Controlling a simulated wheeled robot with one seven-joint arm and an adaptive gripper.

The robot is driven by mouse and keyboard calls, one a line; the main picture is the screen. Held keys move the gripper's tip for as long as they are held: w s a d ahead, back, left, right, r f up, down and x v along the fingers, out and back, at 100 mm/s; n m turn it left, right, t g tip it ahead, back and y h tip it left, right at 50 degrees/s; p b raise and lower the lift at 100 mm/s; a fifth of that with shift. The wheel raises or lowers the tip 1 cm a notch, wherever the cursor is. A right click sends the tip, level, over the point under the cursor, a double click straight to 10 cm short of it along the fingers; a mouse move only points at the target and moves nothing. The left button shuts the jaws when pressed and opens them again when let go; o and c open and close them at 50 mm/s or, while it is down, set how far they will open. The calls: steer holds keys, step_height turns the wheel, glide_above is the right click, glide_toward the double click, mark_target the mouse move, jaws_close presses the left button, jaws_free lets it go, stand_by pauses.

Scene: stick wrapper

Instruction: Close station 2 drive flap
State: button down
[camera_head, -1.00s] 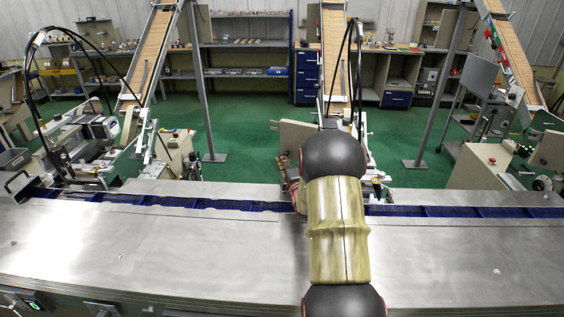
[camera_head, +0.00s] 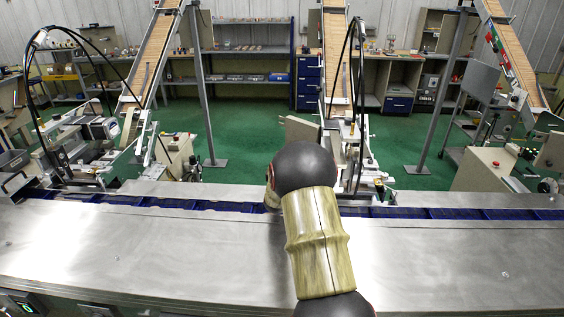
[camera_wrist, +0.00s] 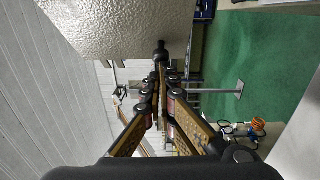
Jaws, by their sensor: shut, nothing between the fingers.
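The middle station (camera_head: 352,150) stands behind the conveyor, below the middle wooden chute. A beige panel (camera_head: 302,130), which looks like its drive flap, sticks out to the left at an angle and appears open. In the wrist view a large speckled beige plate (camera_wrist: 110,25) fills the upper left; it is probably the same flap. My gripper (camera_wrist: 162,58) is shut and empty, with its tips close to the plate's lower right edge in the picture; I cannot tell whether they touch. In the head view my gripper is hidden behind my arm.
A steel table with a blue conveyor channel (camera_head: 440,212) runs across the front. The left station (camera_head: 90,140) and the right station (camera_head: 495,165) stand behind it. Grey posts (camera_head: 205,90) rise between stations. Green floor (camera_head: 240,140) is clear left of the panel.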

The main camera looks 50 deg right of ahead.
steer(key=w+d+m+g+h+p, duration=0.3)
steer(key=d+m+g+p, duration=0.2)
steer(key=d, duration=0.7)
steer(key=shift+m+g+h+p, duration=0.35)
steer(key=shift+g+p, duration=0.95)
steer(key=shift+p, duration=1.1)
steer(key=shift+d, duration=0.15)
